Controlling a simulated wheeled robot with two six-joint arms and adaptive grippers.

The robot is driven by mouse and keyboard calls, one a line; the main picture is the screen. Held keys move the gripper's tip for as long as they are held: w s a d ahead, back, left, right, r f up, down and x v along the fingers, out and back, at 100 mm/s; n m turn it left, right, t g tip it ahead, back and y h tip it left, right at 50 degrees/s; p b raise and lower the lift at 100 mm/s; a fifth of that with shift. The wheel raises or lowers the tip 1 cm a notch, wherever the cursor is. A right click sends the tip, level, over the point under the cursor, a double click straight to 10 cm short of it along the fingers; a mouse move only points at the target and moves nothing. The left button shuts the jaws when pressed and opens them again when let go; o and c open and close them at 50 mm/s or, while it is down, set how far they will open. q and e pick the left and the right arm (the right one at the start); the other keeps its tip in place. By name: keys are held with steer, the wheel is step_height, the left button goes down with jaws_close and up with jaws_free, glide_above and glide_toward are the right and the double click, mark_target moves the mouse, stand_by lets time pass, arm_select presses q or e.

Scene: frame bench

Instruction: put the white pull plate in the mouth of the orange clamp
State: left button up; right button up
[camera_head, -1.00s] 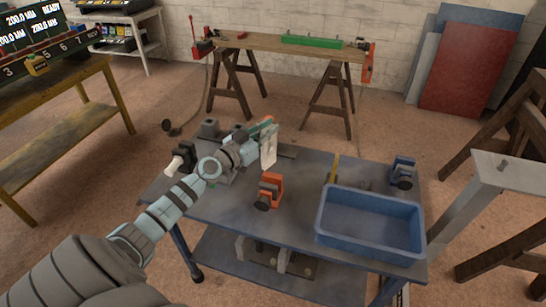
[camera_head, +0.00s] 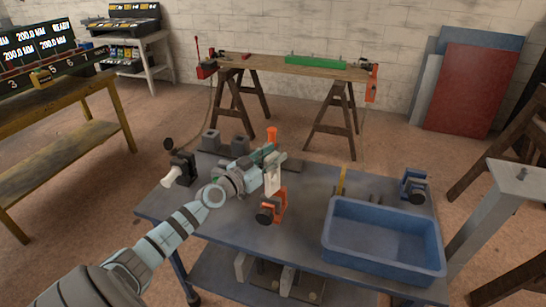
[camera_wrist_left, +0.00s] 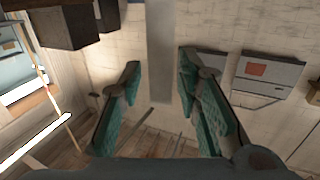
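The white pull plate (camera_head: 272,181) stands upright at the orange clamp (camera_head: 279,207). Its lower end overlaps the clamp's top in the head view; I cannot tell how deep it sits in the mouth. My left gripper (camera_head: 268,164) is beside the plate's upper part. In the left wrist view, my left gripper's teal fingers (camera_wrist_left: 160,85) are spread, with the plate (camera_wrist_left: 160,50) between them and a visible gap on each side. The wrist view does not show the clamp clearly. My right gripper is in neither view.
A blue bin (camera_head: 385,268) fills the right of the blue table (camera_head: 225,235). A blue clamp (camera_head: 413,187) stands behind it. A black clamp with a white piece (camera_head: 179,170), grey blocks (camera_head: 211,140) and an orange cylinder (camera_head: 272,134) are at the left and back.

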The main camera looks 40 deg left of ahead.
arm_select(q)
steer(key=shift+r, duration=0.1)
steer(key=shift+s, duration=0.25)
steer(key=s, duration=1.1)
steer(key=shift+s+a, duration=0.25)
